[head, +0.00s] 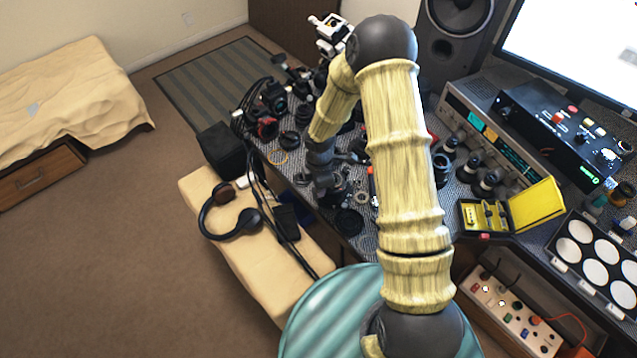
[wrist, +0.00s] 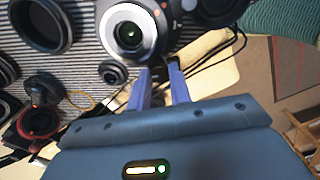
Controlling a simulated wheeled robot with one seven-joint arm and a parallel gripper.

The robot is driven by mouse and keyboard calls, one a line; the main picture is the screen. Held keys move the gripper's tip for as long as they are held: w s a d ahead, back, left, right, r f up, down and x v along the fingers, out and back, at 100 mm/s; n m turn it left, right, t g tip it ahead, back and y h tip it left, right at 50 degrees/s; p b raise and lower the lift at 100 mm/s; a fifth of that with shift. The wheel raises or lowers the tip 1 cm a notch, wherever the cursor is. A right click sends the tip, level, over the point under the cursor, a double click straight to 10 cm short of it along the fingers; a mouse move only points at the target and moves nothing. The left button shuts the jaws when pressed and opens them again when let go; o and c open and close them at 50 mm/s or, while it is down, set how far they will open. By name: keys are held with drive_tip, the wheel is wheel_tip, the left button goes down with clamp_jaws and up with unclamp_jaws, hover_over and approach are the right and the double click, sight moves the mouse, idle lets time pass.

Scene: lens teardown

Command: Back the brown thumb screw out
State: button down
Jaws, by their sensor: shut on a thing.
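My gripper (wrist: 159,76) is at the edge of a black lens body with a wide white ring (wrist: 129,33) in the wrist view. Its two blue fingers are a little apart and closed on a small dark piece between their tips, at the side of the lens body. This fits the brown thumb screw, but its colour and shape are mostly hidden by the fingers. In the head view the dark end of my arm reaches down among the lens parts, and the fingertips cannot be made out there.
On the striped mat in the wrist view are a large black ring (wrist: 40,25), a small black ring (wrist: 113,73) and a red-rimmed ring (wrist: 38,122). Cables run close right of the fingers. In the head view, headphones (head: 216,228) lie on the cream bench (head: 262,285).

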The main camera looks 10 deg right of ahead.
drive_tip(key=shift+s+d+n, duration=0.1)
drive_tip(key=shift+s+n, duration=0.05)
drive_tip(key=shift+n, duration=0.35)
drive_tip(key=c, duration=1.3)
unclamp_jaws()
drive_tip(key=shift+o, duration=0.2)
drive_tip(key=shift+r, duration=0.55)
wheel_tip(320, 180, up, 16)
drive_tip(key=shift+r, duration=0.15)
